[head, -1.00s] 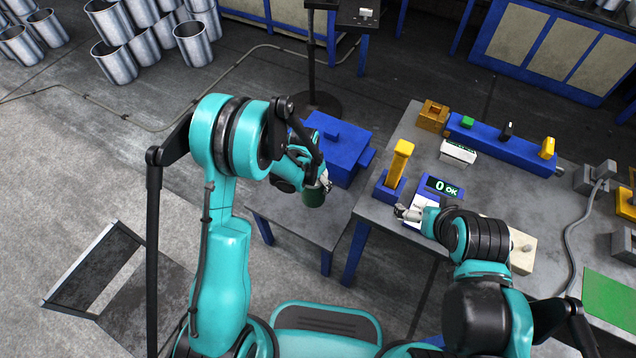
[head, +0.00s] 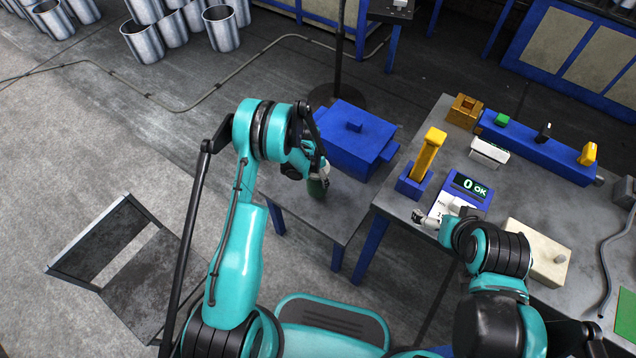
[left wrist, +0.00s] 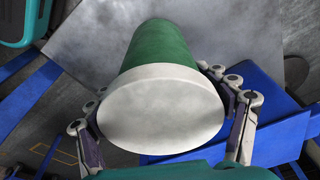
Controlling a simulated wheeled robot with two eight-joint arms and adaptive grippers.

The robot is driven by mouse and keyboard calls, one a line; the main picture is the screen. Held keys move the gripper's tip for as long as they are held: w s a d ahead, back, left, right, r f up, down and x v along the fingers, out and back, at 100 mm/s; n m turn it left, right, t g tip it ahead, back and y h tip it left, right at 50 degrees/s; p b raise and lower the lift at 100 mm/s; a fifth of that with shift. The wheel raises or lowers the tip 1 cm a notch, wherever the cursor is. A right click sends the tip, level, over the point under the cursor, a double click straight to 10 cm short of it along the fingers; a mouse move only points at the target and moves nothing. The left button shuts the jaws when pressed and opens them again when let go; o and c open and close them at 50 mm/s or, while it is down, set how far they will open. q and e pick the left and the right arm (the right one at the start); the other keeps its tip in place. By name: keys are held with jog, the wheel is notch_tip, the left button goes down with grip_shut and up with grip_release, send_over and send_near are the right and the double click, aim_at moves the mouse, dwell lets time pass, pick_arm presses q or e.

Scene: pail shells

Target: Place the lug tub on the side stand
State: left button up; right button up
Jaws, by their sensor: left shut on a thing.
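My left gripper (head: 318,178) is shut on a green cylindrical tub (head: 317,188), which looks to be the lug tub. In the left wrist view the tub (left wrist: 160,55) shows a green body and a broad pale round end towards the camera, with the fingers (left wrist: 163,115) on both sides. The tub is over the grey top of the side stand (head: 335,220), in front of a blue lidded box (head: 352,140). I cannot tell whether it touches the top. My right gripper (head: 425,219) is over the bench by a display; its opening is unclear.
The workbench (head: 400,205) to the right carries a yellow-handled blue block (head: 426,160), an OK display (head: 468,186) and a blue rail (head: 540,150). A low frame (head: 130,260) stands on the floor at left. Metal pails (head: 220,28) stand at the back.

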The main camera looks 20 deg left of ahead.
pick_arm(q)
notch_tip(320, 180, down, 4)
jog(key=shift+f+b, duration=0.1)
jog(key=shift+b, duration=0.95)
jog(key=o, duration=1.2)
